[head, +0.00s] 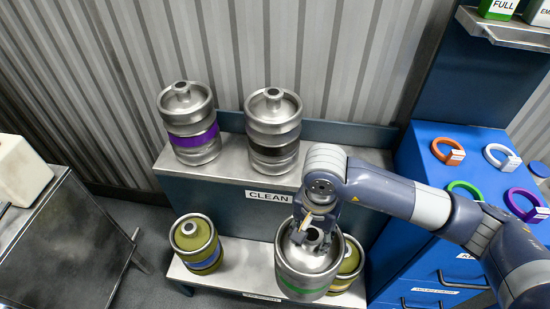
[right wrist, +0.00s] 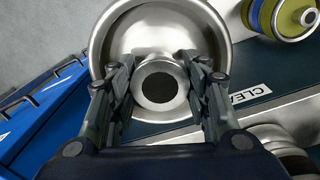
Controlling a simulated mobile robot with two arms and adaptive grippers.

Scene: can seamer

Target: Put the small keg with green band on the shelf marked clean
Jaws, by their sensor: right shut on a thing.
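The small keg with the green band (head: 303,290) is steel and upright, in front of the two-tier rack in the head view. My right gripper (head: 314,222) is above it, shut on its neck. In the right wrist view my right gripper's fingers (right wrist: 157,68) lie on both sides of the keg's neck, and the keg's round top rim (right wrist: 120,40) shows behind them. The shelf marked CLEAN (head: 222,170) is the upper tier, above and behind the keg. I cannot tell whether the keg touches the lower shelf (head: 235,280). My left gripper is not in view.
A purple-band keg (head: 193,138) and a black-band keg (head: 273,145) stand on the upper shelf, with bare room to their right. An olive keg (head: 195,255) and another olive keg (head: 350,262), partly hidden, stand below. A blue cabinet (head: 420,155) with coloured rings is right.

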